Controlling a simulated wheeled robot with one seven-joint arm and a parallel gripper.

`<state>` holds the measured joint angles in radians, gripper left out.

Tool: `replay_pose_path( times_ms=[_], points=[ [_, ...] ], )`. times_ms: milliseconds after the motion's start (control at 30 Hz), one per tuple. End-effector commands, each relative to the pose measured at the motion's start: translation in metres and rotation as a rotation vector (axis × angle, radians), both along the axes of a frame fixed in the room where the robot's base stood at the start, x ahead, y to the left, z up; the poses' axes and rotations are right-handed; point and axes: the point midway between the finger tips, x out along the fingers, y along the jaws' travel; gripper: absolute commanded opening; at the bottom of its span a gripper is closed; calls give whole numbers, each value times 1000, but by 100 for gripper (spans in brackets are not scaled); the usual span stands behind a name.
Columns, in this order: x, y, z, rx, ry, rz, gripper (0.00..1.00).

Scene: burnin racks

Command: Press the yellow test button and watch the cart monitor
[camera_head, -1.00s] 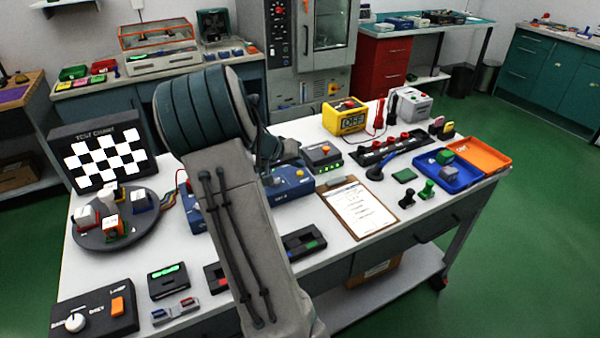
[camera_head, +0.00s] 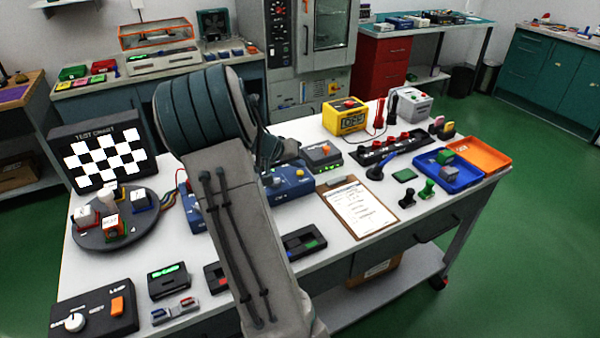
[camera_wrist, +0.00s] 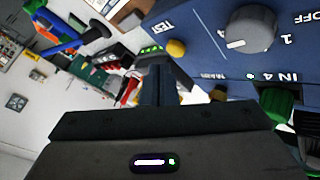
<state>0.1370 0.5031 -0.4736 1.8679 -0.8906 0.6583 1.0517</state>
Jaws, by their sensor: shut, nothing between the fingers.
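The blue test unit (camera_head: 287,181) stands on the cart, partly hidden behind my arm. In the wrist view, the yellow button (camera_wrist: 176,48) sits beside the word TEST on the blue panel (camera_wrist: 205,25). My gripper (camera_wrist: 160,70) is shut and empty, its fingertips close below and left of the button in that view. I cannot tell if they touch. In the head view my gripper (camera_head: 270,150) is mostly hidden by my arm. A monitor (camera_head: 105,155) labelled TEST CHART shows a black and white checker pattern.
A grey box with green lights (camera_head: 323,158) stands beside the blue unit. A turntable with cubes (camera_head: 88,237), a clipboard (camera_head: 358,208) and a blue tray (camera_head: 449,186) share the cart top.

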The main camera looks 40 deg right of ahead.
Motion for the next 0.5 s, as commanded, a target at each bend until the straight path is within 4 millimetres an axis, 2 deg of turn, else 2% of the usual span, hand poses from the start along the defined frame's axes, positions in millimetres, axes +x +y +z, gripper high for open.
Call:
replay_pose_path(
  times_ms=[233, 500],
  points=[
    [0, 0, -8, -1, -1, 0, 0],
    [0, 0, -7, 0, 0, 0, 0]
  ],
)
